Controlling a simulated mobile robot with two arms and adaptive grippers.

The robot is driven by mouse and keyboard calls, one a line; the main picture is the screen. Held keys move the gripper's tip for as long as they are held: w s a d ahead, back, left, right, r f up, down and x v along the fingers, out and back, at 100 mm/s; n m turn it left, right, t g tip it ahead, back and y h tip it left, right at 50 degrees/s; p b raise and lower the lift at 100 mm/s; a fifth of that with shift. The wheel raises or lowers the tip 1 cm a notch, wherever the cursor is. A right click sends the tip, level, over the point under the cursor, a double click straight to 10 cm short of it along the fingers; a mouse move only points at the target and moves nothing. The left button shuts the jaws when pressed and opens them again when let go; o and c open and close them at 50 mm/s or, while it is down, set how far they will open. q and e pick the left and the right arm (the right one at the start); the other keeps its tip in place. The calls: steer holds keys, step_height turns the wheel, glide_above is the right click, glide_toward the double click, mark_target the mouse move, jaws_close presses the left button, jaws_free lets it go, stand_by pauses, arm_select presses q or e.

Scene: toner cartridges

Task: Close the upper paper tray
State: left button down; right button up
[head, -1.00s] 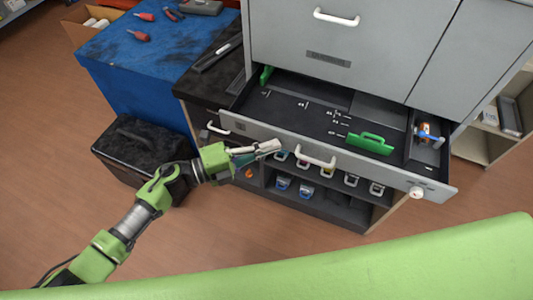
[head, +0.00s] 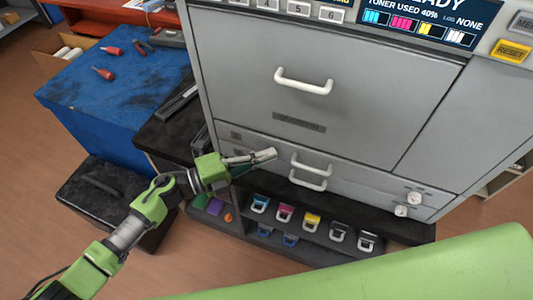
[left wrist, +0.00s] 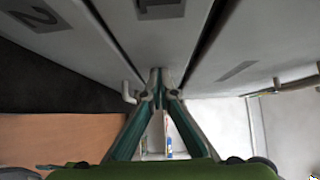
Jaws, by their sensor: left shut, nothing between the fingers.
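The upper paper tray (head: 350,173) is a grey drawer front with a white handle (head: 311,164). In the head view it looks flush with the grey printer cabinet, and its inside is hidden. My left gripper (head: 272,154) is in front of the tray's front, left of its handle. Its fingers are shut and empty. I cannot tell if the tips touch the tray. In the left wrist view the fingertips (left wrist: 161,75) meet close to grey panels. My right gripper is not in view.
A shelf below holds several toner cartridges, including a magenta one (head: 285,212). A second white handle (head: 307,184) is just under the upper one. A blue table (head: 110,95) with red tools and a black case (head: 100,195) stand at the left.

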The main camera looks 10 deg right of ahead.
arm_select(q)
steer(key=shift+w+r, duration=0.2)
steer(key=shift+w, duration=0.05)
